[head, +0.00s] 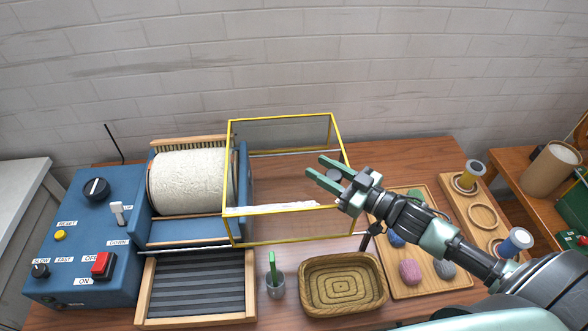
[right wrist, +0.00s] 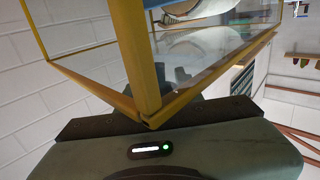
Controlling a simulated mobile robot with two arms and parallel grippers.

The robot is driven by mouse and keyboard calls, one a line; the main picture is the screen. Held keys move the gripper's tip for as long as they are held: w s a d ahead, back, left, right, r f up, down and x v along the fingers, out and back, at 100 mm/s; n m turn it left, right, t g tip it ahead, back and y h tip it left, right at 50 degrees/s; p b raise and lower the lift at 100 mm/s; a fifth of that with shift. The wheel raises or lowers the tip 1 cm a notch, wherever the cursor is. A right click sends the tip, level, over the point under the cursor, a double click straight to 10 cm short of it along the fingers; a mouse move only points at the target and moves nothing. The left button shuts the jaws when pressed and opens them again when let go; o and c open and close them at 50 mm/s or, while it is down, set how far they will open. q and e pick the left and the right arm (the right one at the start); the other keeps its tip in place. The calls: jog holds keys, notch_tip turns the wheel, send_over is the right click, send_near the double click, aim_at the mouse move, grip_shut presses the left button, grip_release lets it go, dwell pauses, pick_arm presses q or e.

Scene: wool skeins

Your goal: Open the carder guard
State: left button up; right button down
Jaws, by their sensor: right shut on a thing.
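The carder guard (head: 336,132) is a clear box with a yellow frame. In the head view it stands to the right of the wool-covered drum (head: 190,180), which lies largely uncovered. The guard's left edge is by the carder's right side wall. My right gripper (head: 315,166) is at the guard's right side, shut on its frame. In the right wrist view the yellow frame (right wrist: 136,55) has a corner right at the jaws; the fingertips are mostly hidden there. My left gripper is not in view.
A blue control box (head: 80,225) with knobs and a red switch stands left. In front are a dark slatted tray (head: 250,290), a cup with a green-handled tool (head: 274,285) and a woven basket (head: 343,286). A wooden tray with wool balls (head: 448,289) lies under my right arm.

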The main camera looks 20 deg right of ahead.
aim_at(343, 180)
jog(key=shift+s+d, duration=0.2)
jog(key=shift+d, duration=0.5)
jog(key=shift+s+d, duration=0.2)
jog(key=shift+d, duration=0.45)
jog(key=shift+s+d, duration=0.2)
jog(key=shift+d, duration=0.5)
jog(key=c, duration=1)
grip_release()
jog(key=shift+o, duration=0.2)
jog(key=shift+s+d+f, duration=0.1)
jog(key=shift+s+d, duration=0.1)
jog(key=shift+s, duration=0.25)
jog(key=b+v, duration=0.1)
jog(key=v, duration=0.5)
jog(key=shift+s+d, duration=0.2)
jog(key=shift+s, duration=0.15)
